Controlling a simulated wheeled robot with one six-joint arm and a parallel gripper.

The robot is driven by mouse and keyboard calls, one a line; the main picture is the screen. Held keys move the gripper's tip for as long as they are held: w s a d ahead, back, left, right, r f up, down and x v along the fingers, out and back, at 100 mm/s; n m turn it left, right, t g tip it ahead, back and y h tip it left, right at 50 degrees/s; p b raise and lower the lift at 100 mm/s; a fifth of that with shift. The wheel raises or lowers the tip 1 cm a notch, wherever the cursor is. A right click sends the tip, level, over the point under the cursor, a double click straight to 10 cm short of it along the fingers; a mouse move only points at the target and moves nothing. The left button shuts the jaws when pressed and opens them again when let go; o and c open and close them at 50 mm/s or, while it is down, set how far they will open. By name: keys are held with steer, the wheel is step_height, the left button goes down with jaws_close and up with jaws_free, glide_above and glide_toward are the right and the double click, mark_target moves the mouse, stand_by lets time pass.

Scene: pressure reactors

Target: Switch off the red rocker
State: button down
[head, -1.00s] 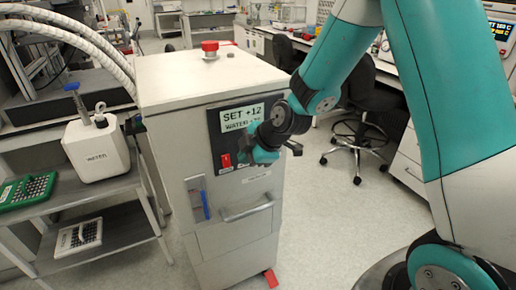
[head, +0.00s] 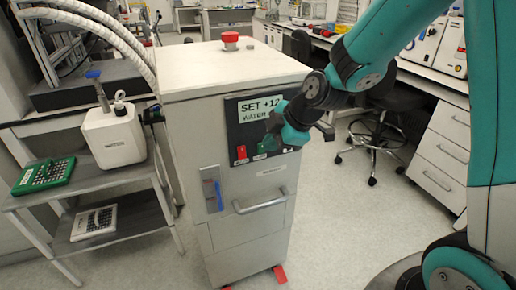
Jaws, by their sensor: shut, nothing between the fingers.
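The red rocker (head: 241,153) is a small red switch low on the left of the dark control panel (head: 234,131), on the front of a white cabinet (head: 235,210). A green control (head: 266,146) sits just right of it. The panel's display (head: 258,108) reads "SET +12" with a "WATER" line below, partly covered by my arm. My gripper (head: 277,122) is in front of the panel's right part, up and to the right of the red rocker, apart from it in the picture. It is shut and empty; its fingertips are small and hard to make out. The rocker's tilt is too small to tell.
A red knob (head: 230,39) stands on the cabinet top. A handle (head: 262,202) sticks out below the panel. A dark chair (head: 377,140) stands at right; the floor between is clear.

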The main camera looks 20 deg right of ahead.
mark_target(242, 153)
steer(key=w+a+f+p, duration=0.1)
steer(key=w+f, duration=0.1)
steer(key=f, duration=0.1)
steer(key=w+a+f, duration=0.1)
steer(key=w+f, duration=0.2)
steer(key=w+a+f+p, duration=0.1)
steer(key=w+f, duration=0.1)
steer(key=w, duration=0.1)
steer(key=shift+w+a+f+p, duration=0.1)
steer(key=shift+a+f+p, duration=0.2)
steer(key=shift+f+p, duration=0.1)
